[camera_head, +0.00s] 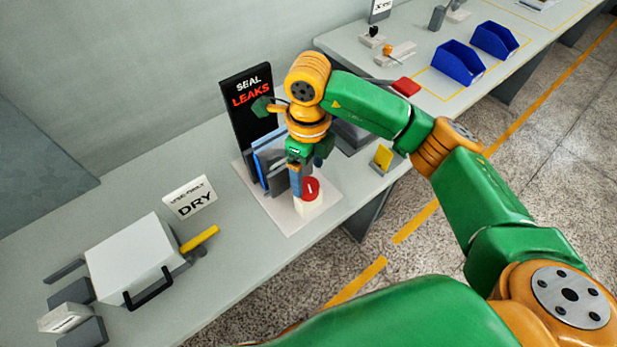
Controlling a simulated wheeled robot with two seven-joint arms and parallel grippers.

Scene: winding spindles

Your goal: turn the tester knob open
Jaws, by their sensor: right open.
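The tester has a black upright panel (247,100) reading "SEAL LEAKS" and a pale base plate (290,221). At the front of the plate a red round knob (312,189) with a white mark sits on a white block (309,208). My right gripper (302,186) is open and points down right at the knob, with one finger seen just left of it. The other finger is not clear, and I cannot tell whether the fingers touch the knob. A blue part (264,160) stands behind the gripper, partly hidden. My left gripper is not in view.
Left of the tester stand a "DRY" sign (190,197) and a white box (135,262) with a black handle and a yellow lever (200,238). A yellow piece (383,157) lies to the right. Blue bins (458,62) stand on the far bench.

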